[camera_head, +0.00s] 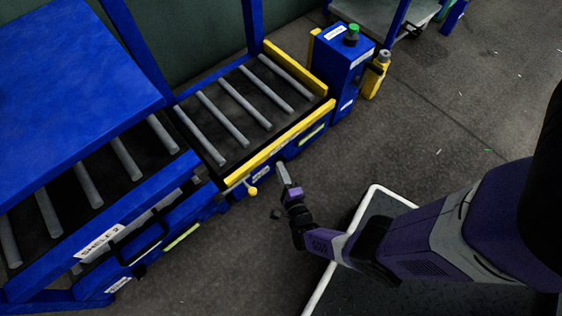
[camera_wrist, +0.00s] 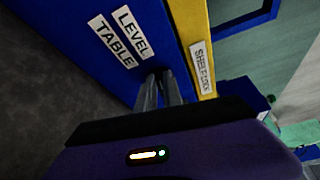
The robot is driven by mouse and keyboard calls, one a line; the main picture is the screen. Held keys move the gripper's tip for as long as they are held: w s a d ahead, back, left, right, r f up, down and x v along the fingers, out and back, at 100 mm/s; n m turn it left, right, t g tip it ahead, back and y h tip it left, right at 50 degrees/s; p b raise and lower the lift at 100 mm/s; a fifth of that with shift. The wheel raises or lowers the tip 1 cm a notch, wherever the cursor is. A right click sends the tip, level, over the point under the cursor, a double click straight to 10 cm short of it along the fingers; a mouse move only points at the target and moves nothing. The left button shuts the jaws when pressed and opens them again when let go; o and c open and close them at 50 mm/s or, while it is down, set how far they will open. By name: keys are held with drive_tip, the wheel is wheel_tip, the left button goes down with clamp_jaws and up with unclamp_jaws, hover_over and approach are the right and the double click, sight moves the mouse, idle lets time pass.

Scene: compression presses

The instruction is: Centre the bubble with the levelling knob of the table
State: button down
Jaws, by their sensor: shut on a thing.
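The table (camera_head: 275,138) is a blue roller table with yellow edge rails, left of centre in the head view. My gripper (camera_head: 283,172) is at its front side. In the wrist view the fingers (camera_wrist: 160,88) are close together and reach the blue front face beside the white label "LEVEL TABLE" (camera_wrist: 118,40). They are shut on the levelling knob, which the fingers hide. A yellow-green strip (camera_head: 312,133) shows on the table's front face, but I cannot make out a bubble.
A yellow ball-ended handle (camera_head: 253,191) sticks out left of my gripper. A "SHELF LOCK" label (camera_wrist: 202,68) is on the yellow rail. A blue box with a green button (camera_head: 352,36) stands behind right. Shelf 2 (camera_head: 98,246) adjoins on the left.

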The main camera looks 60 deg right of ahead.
idle(0.4)
drive_tip(key=c, duration=1.5)
unclamp_jaws()
drive_tip(key=shift+s, duration=0.1)
